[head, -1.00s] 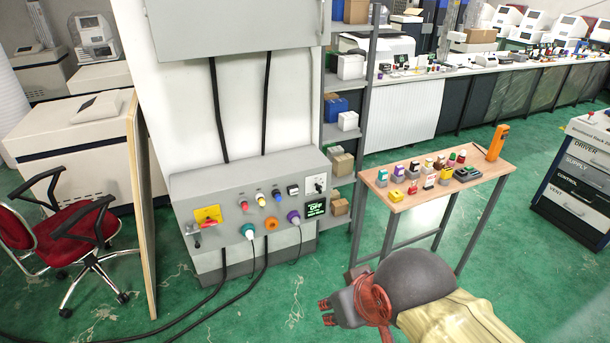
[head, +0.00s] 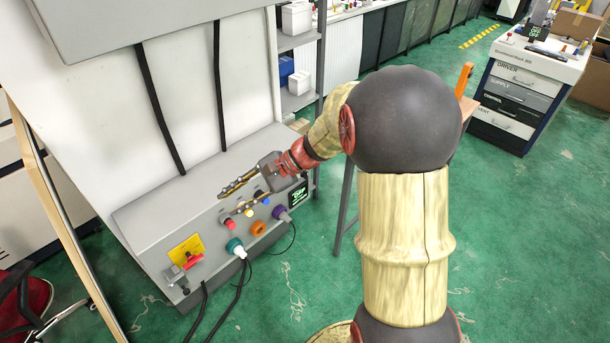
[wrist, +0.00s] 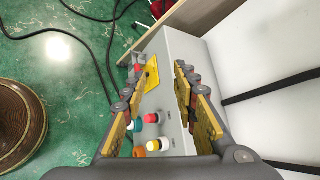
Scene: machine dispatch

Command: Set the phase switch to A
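The grey control box (head: 150,230) stands against the white cabinet. On its front are a yellow plate with a red handle (head: 187,252), red (head: 229,223), yellow (head: 249,211) and blue knobs, and a small green-lit display (head: 299,197). My gripper (head: 222,204) is over the box's upper right part, fingers apart and empty, pointing left. The white-plated rotary switch seen earlier near the display is hidden behind my gripper, so its setting cannot be read. In the wrist view my open fingers (wrist: 157,70) frame the yellow plate (wrist: 152,74); the red knob (wrist: 151,118) is nearer.
Teal (head: 235,247), orange (head: 258,228) and purple connectors (head: 281,213) stick out low on the box, some with black cables. A shelf rack (head: 320,90) stands right of it. A wooden board (head: 60,220) and red chair (head: 25,305) are left.

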